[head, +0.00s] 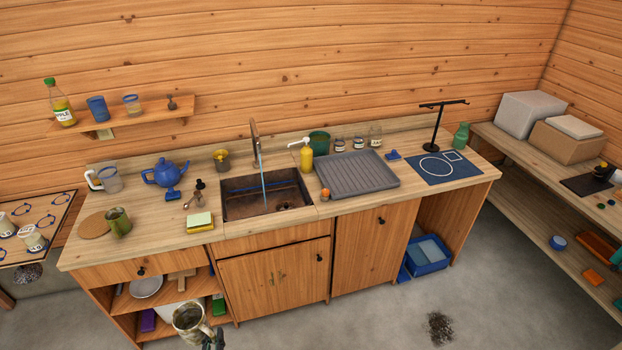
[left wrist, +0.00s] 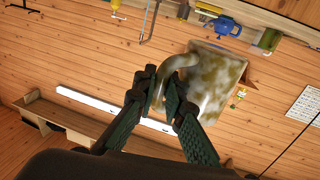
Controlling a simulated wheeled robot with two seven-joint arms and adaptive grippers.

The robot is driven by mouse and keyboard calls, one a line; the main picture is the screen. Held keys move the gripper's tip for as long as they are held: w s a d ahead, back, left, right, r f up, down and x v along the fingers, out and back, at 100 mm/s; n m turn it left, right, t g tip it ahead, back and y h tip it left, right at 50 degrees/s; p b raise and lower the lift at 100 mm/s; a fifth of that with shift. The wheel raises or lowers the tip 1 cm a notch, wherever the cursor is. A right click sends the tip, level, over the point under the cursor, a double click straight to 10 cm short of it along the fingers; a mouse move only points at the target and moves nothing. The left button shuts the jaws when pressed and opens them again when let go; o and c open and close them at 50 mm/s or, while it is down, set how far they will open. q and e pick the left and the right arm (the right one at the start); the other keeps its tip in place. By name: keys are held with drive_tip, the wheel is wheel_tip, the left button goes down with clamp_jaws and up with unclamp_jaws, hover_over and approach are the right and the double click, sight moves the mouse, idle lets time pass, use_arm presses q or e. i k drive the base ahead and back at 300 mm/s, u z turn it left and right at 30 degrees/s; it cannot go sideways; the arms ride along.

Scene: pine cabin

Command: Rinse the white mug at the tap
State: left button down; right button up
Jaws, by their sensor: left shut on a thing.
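The white mug (head: 188,320), blotched with brown-green stains, is at the bottom of the head view, in front of the counter. My left gripper (head: 213,340) is shut on its handle. The left wrist view shows the fingers (left wrist: 165,92) closed around the handle and the stained mug (left wrist: 216,85) beside them. The tap (head: 254,138) stands behind the sink (head: 240,211), and a blue stream of water (head: 264,180) runs down from it into the basin. The mug is apart from the sink and the stream. My right gripper is not in view.
A grey drainer tray (head: 358,174) and a yellow soap bottle (head: 306,157) stand right of the sink. Left of it are a sponge stack (head: 200,222), a small dark dispenser (head: 199,190), a blue teapot (head: 164,173) and a green mug (head: 118,223).

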sight(197, 193)
drive_tip(key=z, duration=0.25)
drive_tip(key=i, duration=1.3)
drive_tip(key=u, duration=0.1)
